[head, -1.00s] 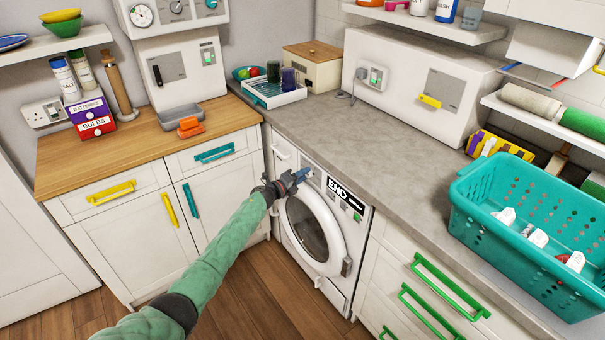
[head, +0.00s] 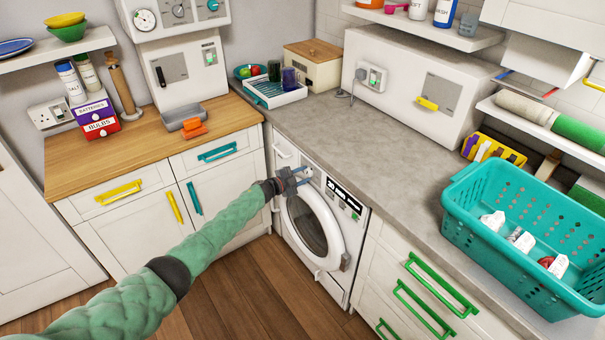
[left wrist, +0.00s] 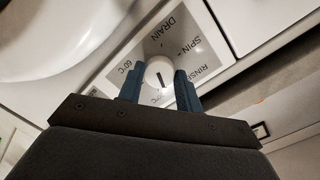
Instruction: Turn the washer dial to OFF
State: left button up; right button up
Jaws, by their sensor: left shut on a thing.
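The washer (head: 335,268) stands under the grey counter, with its round door shut. Its white dial (left wrist: 158,70) shows in the left wrist view, with a dark pointer line on its face. The panel around it reads DRAIN, SPIN, RINSE and 60°C; no OFF mark is readable, and part of the ring is hidden by my fingers. My left gripper (head: 304,179) is at the upper left of the washer front. In the left wrist view its two blue fingers (left wrist: 160,88) stand on either side of the dial, shut on it. My right gripper is not in view.
A washer display (head: 345,194) shows small text that I cannot read. A teal basket (head: 490,215) stands on the counter at the right. Green-handled drawers (head: 400,265) are right of the washer, white cupboards (head: 130,235) left. The wooden floor in front is clear.

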pick_arm(q)
jog(key=n, duration=0.2)
jog(key=shift+f+n+p, duration=0.1)
jog(key=shift+n+p, duration=0.2)
jog(key=shift+n, duration=0.1)
jog(key=shift+n+g, duration=0.3)
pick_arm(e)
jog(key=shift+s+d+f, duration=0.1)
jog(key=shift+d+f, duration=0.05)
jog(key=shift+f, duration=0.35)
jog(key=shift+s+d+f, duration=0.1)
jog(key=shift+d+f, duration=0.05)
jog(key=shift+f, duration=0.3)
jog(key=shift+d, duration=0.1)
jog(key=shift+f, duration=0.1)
pick_arm(q)
jog(key=o, duration=1)
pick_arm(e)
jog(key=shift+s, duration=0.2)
pick_arm(q)
jog(key=shift+a, duration=0.1)
